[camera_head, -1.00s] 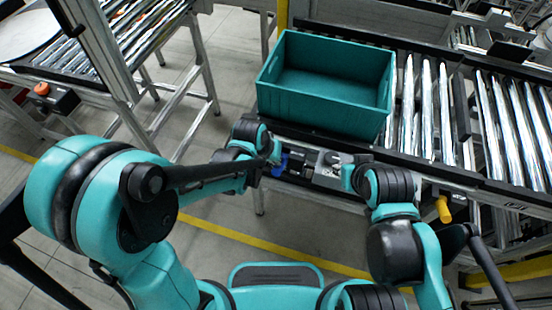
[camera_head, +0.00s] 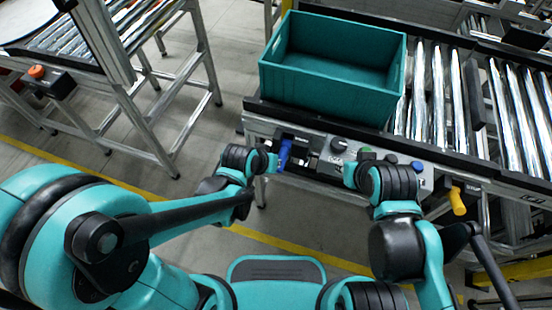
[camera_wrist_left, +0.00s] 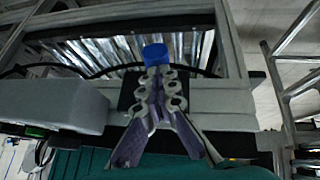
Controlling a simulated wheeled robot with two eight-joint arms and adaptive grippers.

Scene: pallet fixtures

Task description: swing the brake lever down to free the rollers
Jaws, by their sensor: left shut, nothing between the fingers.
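A blue lever handle (camera_head: 285,152) stands roughly upright on a dark bracket at the left end of the conveyor's front panel. The blue end (camera_wrist_left: 155,55) also shows in the left wrist view, just beyond my fingertips. My left gripper (camera_wrist_left: 157,78) is shut and empty, its tips close to the blue end; I cannot tell whether they touch. In the head view my left wrist (camera_head: 262,162) is just left of and below the blue handle. My right wrist (camera_head: 355,176) is in front of the panel's middle; its fingers are hidden.
A teal crate (camera_head: 318,86) sits on the rollers (camera_head: 440,100) behind the panel. The control panel (camera_head: 400,160) carries a black knob and coloured buttons. A yellow handle (camera_head: 458,202) hangs at its right. Another roller stand (camera_head: 160,105) is at the left.

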